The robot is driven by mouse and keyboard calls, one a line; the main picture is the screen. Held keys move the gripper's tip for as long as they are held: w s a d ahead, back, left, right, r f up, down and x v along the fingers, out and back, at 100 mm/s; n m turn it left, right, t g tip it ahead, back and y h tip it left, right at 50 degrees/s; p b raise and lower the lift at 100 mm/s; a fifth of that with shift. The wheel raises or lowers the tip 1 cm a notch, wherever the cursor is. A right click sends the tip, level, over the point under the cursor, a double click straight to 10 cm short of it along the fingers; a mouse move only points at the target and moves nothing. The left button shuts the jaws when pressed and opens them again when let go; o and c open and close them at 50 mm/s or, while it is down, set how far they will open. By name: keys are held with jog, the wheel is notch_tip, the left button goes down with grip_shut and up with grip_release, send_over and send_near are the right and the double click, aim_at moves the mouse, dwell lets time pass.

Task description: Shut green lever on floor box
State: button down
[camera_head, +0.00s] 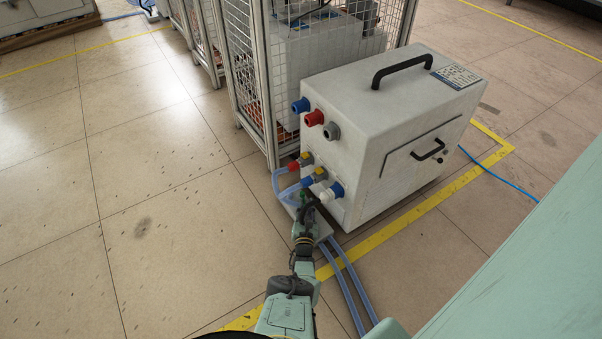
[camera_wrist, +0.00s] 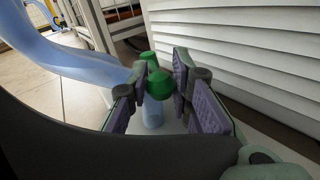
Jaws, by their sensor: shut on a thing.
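The green lever (camera_wrist: 158,82) shows between my gripper's pads in the wrist view, on top of a light blue fitting (camera_wrist: 152,112). My gripper (camera_wrist: 160,88) is closed on the green lever, with purple pads on either side of it. In the head view my gripper (camera_head: 306,204) is low at the near left corner of the floor box (camera_head: 385,130), and the lever is mostly hidden there by the gripper. The lever's exact angle is hard to tell.
Red, blue and grey connectors (camera_head: 315,118) stick out of the box's left face. A mesh cage (camera_head: 262,75) stands behind it. Light blue hoses (camera_head: 348,285) run along the floor past my arm. Open tiled floor (camera_head: 150,210) lies to the left.

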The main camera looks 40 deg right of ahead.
jog(key=shift+s, duration=0.1)
jog(key=c, duration=1.4)
grip_release()
jog(key=shift+a, duration=0.1)
jog(key=shift+w+a, duration=0.1)
jog(key=shift+w, duration=0.2)
